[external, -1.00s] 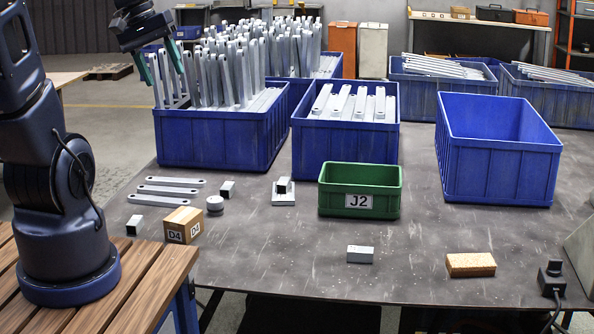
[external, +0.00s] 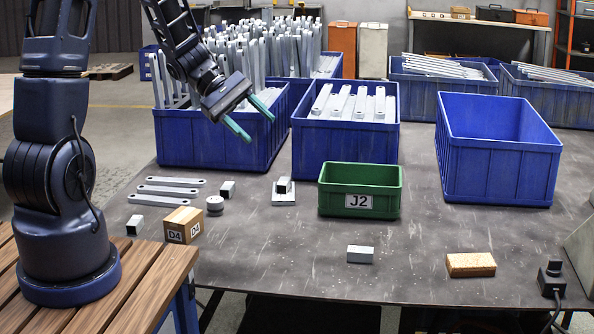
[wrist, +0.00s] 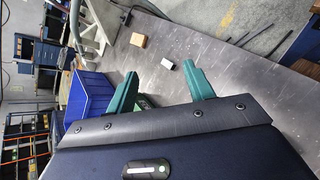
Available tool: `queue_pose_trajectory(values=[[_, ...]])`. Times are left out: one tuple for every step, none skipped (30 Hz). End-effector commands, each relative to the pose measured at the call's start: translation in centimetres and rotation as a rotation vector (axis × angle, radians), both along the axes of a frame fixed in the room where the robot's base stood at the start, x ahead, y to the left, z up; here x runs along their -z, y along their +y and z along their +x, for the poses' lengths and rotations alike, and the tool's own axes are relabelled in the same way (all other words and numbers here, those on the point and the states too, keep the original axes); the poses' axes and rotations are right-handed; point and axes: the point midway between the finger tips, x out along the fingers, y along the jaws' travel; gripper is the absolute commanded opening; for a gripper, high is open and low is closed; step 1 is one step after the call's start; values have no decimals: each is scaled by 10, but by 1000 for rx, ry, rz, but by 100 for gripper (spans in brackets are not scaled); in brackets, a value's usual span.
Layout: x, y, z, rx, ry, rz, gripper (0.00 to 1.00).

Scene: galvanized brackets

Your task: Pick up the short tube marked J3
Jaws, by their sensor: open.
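Short grey square tubes lie on the table in the external view: one at the front middle (external: 360,254), one behind the cardboard box (external: 227,189), one at the left front (external: 134,225), and one on a small plate (external: 284,185). I cannot read a J3 mark on any of them. My gripper (external: 260,128) is open and empty, high in front of the left blue crate, apart from every tube. In the wrist view, a pale short block (wrist: 167,63), seemingly the front-middle tube, shows beyond and between the open green fingers (wrist: 160,76).
A green bin marked J2 (external: 330,205) stands mid-table. Blue crates (external: 215,148) with metal bars stand behind; the right one (external: 500,165) looks empty. A cardboard box marked D4 (external: 183,225), flat bars (external: 172,190) and a tan block (external: 470,265) lie on the table.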

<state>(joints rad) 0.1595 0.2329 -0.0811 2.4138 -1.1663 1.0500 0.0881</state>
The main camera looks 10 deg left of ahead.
Motion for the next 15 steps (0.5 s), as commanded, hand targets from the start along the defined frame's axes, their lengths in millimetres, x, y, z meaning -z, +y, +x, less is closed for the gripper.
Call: queue_pose_trajectory(values=[[11, -7, 3, -20, 36, -14, 53], [17, -11, 5, -32, 54, -23, 53], [24, -17, 8, -52, 79, -34, 53], [30, -21, 10, -68, 99, -42, 53], [35, -25, 12, -82, 116, -50, 53], [43, -30, 15, -103, 141, -61, 53], [50, -34, 16, -117, 161, -68, 53], [56, -38, 18, -133, 179, -75, 53], [64, -43, 20, -154, 204, -84, 53], [71, -47, 22, -170, 223, -90, 53], [77, -50, 23, -186, 241, -96, 53], [86, -55, 25, -208, 265, -103, 53], [93, -58, 26, -225, 284, -108, 53], [100, -61, 28, -242, 302, -112, 53], [109, -65, 29, -265, 325, -118, 53]])
